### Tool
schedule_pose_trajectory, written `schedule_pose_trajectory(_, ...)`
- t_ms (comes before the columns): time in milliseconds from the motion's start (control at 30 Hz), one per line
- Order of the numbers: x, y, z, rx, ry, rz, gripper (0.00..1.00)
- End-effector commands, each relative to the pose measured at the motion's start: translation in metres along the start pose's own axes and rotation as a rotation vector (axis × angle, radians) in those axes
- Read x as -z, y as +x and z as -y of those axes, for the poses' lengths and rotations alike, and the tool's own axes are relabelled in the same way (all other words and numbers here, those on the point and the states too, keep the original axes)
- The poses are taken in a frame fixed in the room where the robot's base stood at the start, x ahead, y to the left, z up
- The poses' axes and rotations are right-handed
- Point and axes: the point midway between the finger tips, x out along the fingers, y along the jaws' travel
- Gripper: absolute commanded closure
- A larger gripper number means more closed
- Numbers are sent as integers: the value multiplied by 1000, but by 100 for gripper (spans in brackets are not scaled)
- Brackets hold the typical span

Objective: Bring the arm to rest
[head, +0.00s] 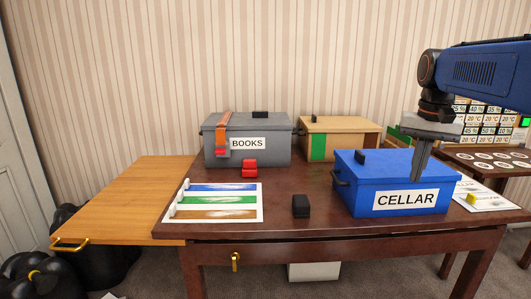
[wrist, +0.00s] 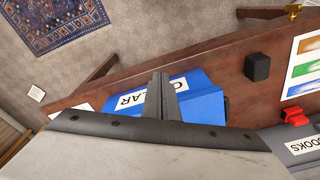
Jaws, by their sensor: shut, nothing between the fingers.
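My gripper (head: 421,160) hangs from the blue arm at the right of the head view, pointing down. Its fingers are together and hold nothing. In the head view the fingers overlap the blue box labelled CELLAR (head: 355,197); whether they touch it I cannot tell. In the wrist view the shut fingers (wrist: 157,80) show in front of the same blue box (wrist: 205,103), whose lid is on.
A grey BOOKS box (head: 270,155), a tan box (head: 340,142), a red object (head: 249,170), a black object (head: 300,206) and a striped sheet (head: 250,188) are on the dark table (head: 280,218). A side table (head: 475,158) stands right.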

Motion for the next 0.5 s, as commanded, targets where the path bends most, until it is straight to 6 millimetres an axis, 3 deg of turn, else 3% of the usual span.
schedule_pose_trajectory(100, -39, 12, 4, 12, -57, -37, 100)
schedule_pose_trajectory(500, -157, 76, 2, 51, -249, -163, 100)
